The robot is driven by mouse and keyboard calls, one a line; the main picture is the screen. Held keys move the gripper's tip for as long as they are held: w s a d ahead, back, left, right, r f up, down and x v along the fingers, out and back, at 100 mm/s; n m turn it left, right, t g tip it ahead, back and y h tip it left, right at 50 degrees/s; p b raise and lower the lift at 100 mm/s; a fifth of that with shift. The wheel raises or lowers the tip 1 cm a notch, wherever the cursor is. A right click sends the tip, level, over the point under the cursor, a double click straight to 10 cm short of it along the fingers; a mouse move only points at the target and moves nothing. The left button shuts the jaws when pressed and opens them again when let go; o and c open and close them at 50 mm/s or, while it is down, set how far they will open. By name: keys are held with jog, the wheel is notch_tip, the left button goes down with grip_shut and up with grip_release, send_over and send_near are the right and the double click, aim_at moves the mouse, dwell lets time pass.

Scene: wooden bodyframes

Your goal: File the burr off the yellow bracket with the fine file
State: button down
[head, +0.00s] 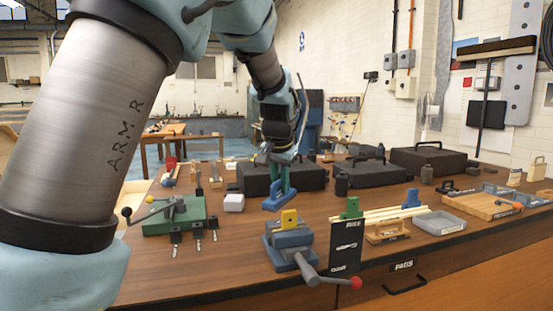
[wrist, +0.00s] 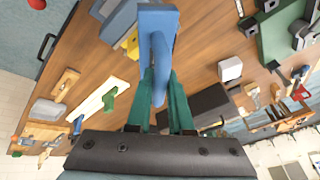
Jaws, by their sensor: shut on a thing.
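The yellow bracket (head: 289,218) stands upright in the jaws of a grey-blue vise (head: 287,246) near the bench's front edge. In the wrist view the yellow bracket (wrist: 132,44) shows partly, behind the held blue tool. My gripper (head: 284,184) is shut on the blue tool (head: 278,202), which has a flat, long foot. It hangs just above and behind the vise, apart from the bracket. The blue tool (wrist: 158,50) also shows between my green fingers (wrist: 158,95) in the wrist view. I cannot tell whether it is the fine file, and the burr is not discernible.
A black sign board (head: 346,246) and the vise's red-tipped handle (head: 330,282) are close at right. Pale strips (head: 380,214) carry green and blue blocks. A green-based machine (head: 178,216) stands left, a white block (head: 234,203) behind, and dark cases (head: 370,172) line the back.

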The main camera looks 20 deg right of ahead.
jog(key=shift+w+a+r+p, duration=0.1)
jog(key=shift+r+p, duration=1.9)
jog(key=shift+r, duration=0.75)
